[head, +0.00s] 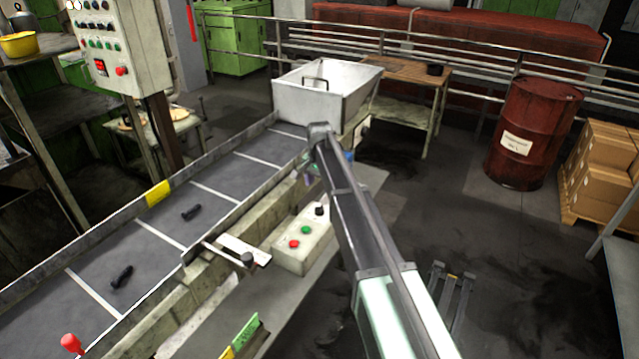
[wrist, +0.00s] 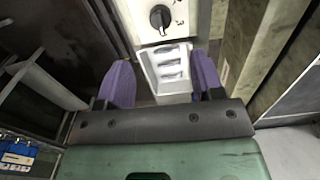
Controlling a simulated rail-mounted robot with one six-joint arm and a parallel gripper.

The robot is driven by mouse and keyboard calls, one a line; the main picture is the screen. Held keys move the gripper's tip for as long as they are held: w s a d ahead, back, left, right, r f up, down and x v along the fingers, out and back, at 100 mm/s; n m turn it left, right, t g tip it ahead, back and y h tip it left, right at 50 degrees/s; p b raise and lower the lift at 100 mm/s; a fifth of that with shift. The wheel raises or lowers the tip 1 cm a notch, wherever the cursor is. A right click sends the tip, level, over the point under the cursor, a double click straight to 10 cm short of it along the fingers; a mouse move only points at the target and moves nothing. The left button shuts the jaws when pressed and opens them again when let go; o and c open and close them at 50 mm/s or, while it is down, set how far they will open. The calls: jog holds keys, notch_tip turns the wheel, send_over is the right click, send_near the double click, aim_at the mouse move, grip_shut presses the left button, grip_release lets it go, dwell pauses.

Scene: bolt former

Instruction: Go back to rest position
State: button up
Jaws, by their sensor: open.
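My gripper (wrist: 162,78) is open in the wrist view, its two purple fingers apart with nothing held between them. I cannot tell whether the fingers touch the panel. In the head view my arm reaches from the lower right to beside the conveyor's far end, near the metal hopper. The gripper there is mostly hidden behind the arm, with only small purple and blue bits showing.
The conveyor (head: 150,228) carries two dark bolts (head: 191,212) (head: 122,276). A button box (head: 303,240) stands beside it, close to my arm. The hopper (head: 325,92) is at the conveyor's far end. A red drum (head: 533,132) and cartons (head: 604,168) stand right; floor between is open.

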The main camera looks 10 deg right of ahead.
jog(key=s+f+n+b, duration=0.2)
jog(key=s+n, duration=0.2)
jog(key=s, duration=1.3)
jog(key=s+f+n+b, duration=0.3)
jog(key=s+n, duration=0.1)
jog(key=s, duration=1.4)
jog(key=shift+s+b, duration=0.3)
jog(key=shift+s, duration=0.05)
